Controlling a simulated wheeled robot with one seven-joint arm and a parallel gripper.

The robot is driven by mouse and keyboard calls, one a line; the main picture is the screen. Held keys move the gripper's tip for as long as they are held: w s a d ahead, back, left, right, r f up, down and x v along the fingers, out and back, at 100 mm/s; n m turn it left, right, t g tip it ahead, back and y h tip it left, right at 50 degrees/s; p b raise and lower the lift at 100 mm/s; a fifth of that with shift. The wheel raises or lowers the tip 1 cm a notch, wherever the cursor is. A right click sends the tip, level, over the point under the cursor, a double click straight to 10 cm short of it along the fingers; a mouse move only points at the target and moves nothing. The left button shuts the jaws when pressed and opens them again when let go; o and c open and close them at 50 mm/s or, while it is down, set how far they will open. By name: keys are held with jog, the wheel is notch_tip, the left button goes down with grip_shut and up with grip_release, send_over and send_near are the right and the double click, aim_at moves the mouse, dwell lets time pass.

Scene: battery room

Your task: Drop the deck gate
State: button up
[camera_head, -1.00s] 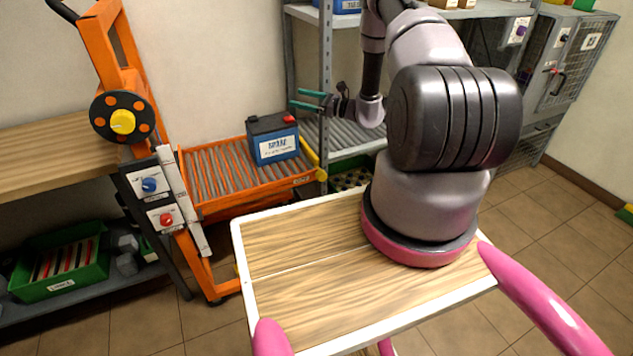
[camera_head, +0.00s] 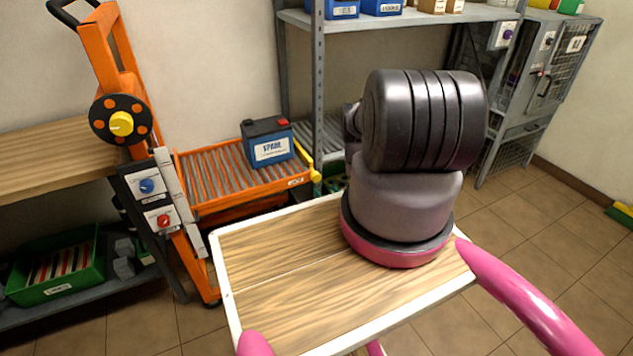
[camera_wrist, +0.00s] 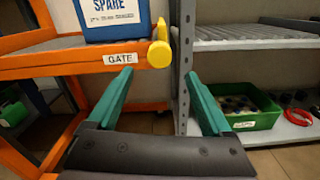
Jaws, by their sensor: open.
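The deck gate is a yellow bar (camera_head: 312,168) at the right end of the orange roller deck (camera_head: 252,195). In the wrist view the gate (camera_wrist: 160,53) has a round yellow end and stands up beside a "GATE" label. A blue battery marked SPARE (camera_head: 270,147) sits on the rollers; it also shows in the wrist view (camera_wrist: 113,17). My gripper (camera_wrist: 158,73) is open, its teal fingers apart and empty. The gate's round end appears just above and between the fingertips, with no visible contact. My arm hides the gripper in the head view.
A grey shelf post (camera_wrist: 183,70) stands just right of the gate. A green bin (camera_wrist: 250,108) sits on the lower shelf at right. An orange lift frame with a black and yellow knob (camera_head: 122,123) stands left of the deck.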

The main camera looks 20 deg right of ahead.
aim_at(317, 180)
jog(key=w, duration=0.8)
jog(key=shift+w+a, duration=0.15)
jog(key=shift+w, duration=0.05)
grip_shut()
